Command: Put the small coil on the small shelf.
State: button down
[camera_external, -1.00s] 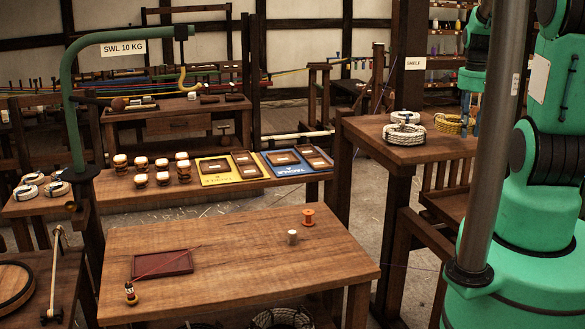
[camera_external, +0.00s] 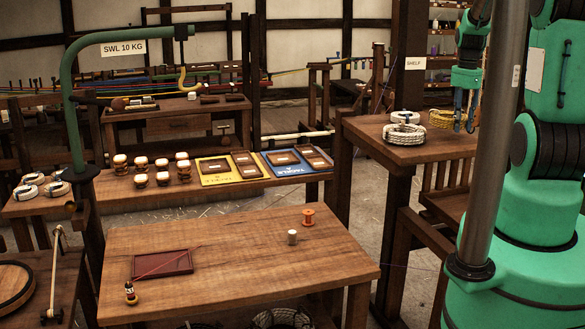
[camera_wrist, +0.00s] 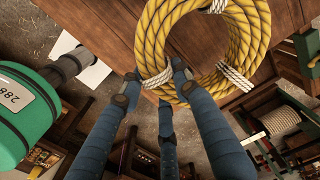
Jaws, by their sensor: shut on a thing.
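A yellow rope coil (camera_external: 440,118) with white ties is at the right end of a wooden table (camera_external: 410,154). It also shows large in the wrist view (camera_wrist: 253,30), its near rim between my fingers. My gripper (camera_external: 464,122) points down at the coil's right side and is shut on its rim. I cannot tell whether the coil is clear of the wood. White rope coils (camera_external: 404,131) sit to its left, one behind the other. A post beside them carries a SHELF sign (camera_external: 415,63); which surface it names is unclear.
A grey pole (camera_external: 495,150) stands in front of me. A shelf rack with small items (camera_external: 447,45) stands at the back.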

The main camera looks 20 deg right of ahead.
jog(key=shift+w, duration=0.1)
jog(key=shift+w+d, duration=0.15)
jog(key=shift+w, duration=0.05)
jog(key=shift+w+f, duration=0.1)
jog(key=shift+f, duration=0.2)
jog(key=shift+f+p, duration=0.45)
jog(key=shift+f, duration=1.05)
jog(key=c, duration=1.3)
grip_release()
jog(key=shift+f, duration=0.1)
